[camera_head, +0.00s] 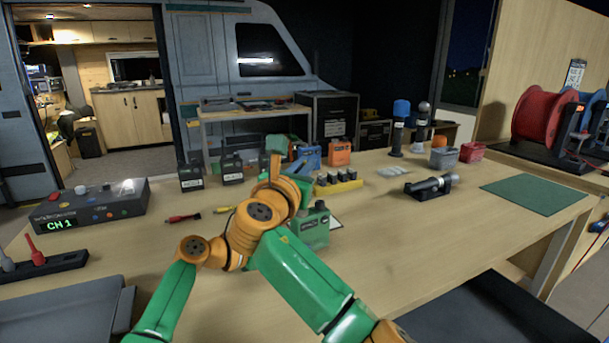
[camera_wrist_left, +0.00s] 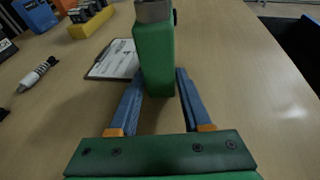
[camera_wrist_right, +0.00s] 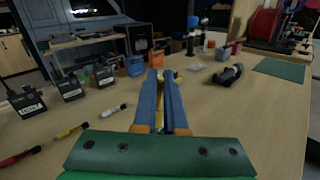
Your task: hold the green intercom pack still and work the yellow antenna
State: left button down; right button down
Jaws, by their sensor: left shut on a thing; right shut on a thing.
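The green intercom pack (camera_head: 313,230) stands on the table near the middle of the head view, partly hidden by my right arm. In the left wrist view the pack (camera_wrist_left: 154,58) stands between the two blue fingers of my left gripper (camera_wrist_left: 157,84), which is shut on it. The pack has a grey top. My right gripper (camera_head: 297,166) is raised above and behind the pack in the head view. In the right wrist view its blue fingers (camera_wrist_right: 161,76) are nearly together.
A yellow rack (camera_head: 338,187) with dark batteries stands behind the pack. A clipboard (camera_wrist_left: 116,58) lies beside it. Several dark packs (camera_head: 232,168) stand at back left. A control box (camera_head: 90,205) is at left. The table's right front is clear up to the green mat (camera_head: 535,194).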

pick_arm(q)
jog(key=shift+w, duration=0.1)
jog(key=shift+c, duration=1.4)
grip_release()
jog(key=shift+r, duration=0.1)
notch_tip(320, 180, up, 10)
